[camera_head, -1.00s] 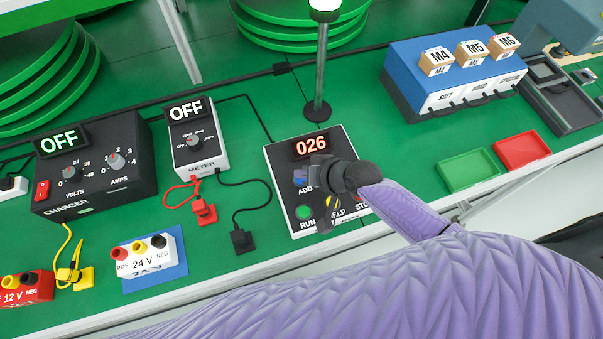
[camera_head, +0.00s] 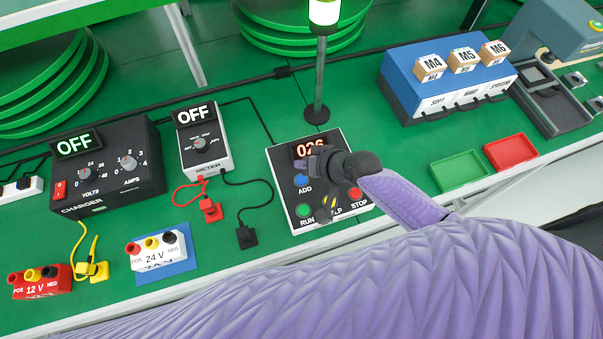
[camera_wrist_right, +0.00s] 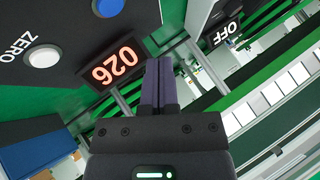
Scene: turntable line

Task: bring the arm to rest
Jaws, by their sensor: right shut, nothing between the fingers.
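My right gripper (camera_head: 288,164) is in the head view, its dark wrist above the control box (camera_head: 283,212) and its fingers pointing left. In the right wrist view its two dark purple fingers (camera_wrist_right: 160,85) lie together, shut and empty. The control box has a red lit display (camera_head: 305,148) reading 026, partly covered by the gripper in the head view. The blue ADD button (camera_head: 302,180), green RUN button (camera_head: 304,210) and red STOP button (camera_head: 355,194) show; the yellow button's label is partly hidden. My left gripper is out of view.
A lamp post (camera_head: 320,75) stands behind the control box. To the left are the meter (camera_head: 204,148) and charger (camera_head: 110,168), both reading OFF. To the right are a green tray (camera_head: 459,170), a red tray (camera_head: 511,151) and a blue case (camera_head: 408,78).

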